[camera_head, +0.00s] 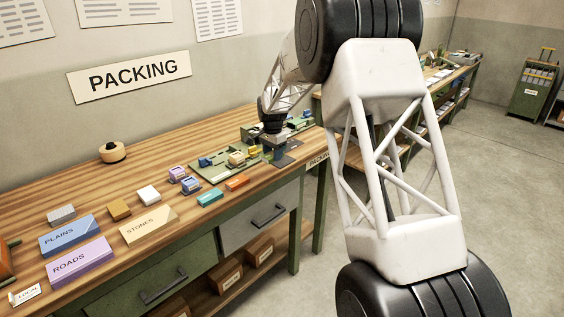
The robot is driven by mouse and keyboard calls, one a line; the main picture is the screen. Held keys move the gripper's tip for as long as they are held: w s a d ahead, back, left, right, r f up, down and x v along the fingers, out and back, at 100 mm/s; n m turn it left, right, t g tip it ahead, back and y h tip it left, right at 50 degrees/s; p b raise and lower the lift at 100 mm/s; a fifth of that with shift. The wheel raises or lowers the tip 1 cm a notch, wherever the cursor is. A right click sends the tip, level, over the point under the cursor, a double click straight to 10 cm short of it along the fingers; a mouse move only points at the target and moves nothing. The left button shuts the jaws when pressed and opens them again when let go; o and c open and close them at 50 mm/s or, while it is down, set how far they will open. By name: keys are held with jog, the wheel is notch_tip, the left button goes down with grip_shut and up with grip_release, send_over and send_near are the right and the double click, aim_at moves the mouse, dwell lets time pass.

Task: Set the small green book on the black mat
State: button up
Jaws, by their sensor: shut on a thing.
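My gripper (278,152) is at the far end of the packing bench, pointing down. It is shut on a small, dark, upright thing that looks like the small green book; its colour and edges are hard to make out at this size. The black mat (289,160) is a dark flat patch on the bench under and beside my gripper. The held thing is right over or at the mat; I cannot tell whether it touches it. My gripper hides part of the mat.
A green board (209,176) with small coloured pieces lies left of my gripper. Teal (210,198) and orange (237,183) blocks lie in front of it. Blue PLAINS (66,236), purple ROADS (78,263) and tan STONES (148,226) blocks stand at the near left.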

jog(key=s+d+f, duration=0.1)
jog(key=s+d, duration=0.5)
jog(key=shift+f, duration=0.35)
jog(key=shift+d, duration=0.1)
send_over(282, 161)
jog(key=shift+w+f, duration=0.25)
jog(key=shift+f, duration=0.5)
jog(key=shift+f, duration=0.1)
dwell(0.4)
jog(key=shift+f, duration=1.65)
jog(key=shift+f, duration=0.15)
jog(key=o, duration=0.9)
notch_tip(282, 161, up, 12)
